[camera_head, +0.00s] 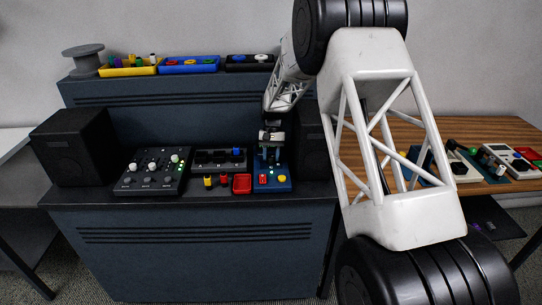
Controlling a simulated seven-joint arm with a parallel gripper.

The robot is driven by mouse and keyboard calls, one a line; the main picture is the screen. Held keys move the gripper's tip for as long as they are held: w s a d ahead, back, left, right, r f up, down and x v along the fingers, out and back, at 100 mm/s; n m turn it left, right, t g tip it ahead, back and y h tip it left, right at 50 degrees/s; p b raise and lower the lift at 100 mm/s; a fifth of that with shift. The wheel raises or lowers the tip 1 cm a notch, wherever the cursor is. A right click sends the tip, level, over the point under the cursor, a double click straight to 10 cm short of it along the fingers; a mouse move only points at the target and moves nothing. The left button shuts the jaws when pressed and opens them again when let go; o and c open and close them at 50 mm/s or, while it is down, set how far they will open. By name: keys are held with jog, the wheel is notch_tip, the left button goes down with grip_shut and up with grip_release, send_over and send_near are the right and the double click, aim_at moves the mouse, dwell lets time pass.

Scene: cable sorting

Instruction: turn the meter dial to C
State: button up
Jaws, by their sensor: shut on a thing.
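A small blue box (271,185) with red and yellow parts on its front stands at the right end of the dark bench and appears to be the meter. My gripper (269,154) points down over the rear part of this box. Its jaws appear closed at the box's upper face, where the dial seems to be. The dial is hidden by the jaws, and its markings and letter C are too small to read.
A mixer panel (150,171), a small red tray (242,184) and a black socket strip (219,160) stand left of the meter. Black speakers (75,147) flank the bench top. Colored bins (188,65) line the shelf. A wooden table (400,136) at right holds several devices.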

jog(key=shift+m+y, duration=0.4)
jog(key=shift+m, duration=0.6)
jog(key=o, duration=0.9)
jog(key=shift+r, duration=0.1)
jog(key=v, duration=0.7)
jog(key=shift+r, duration=0.25)
jog(key=shift+o, duration=0.2)
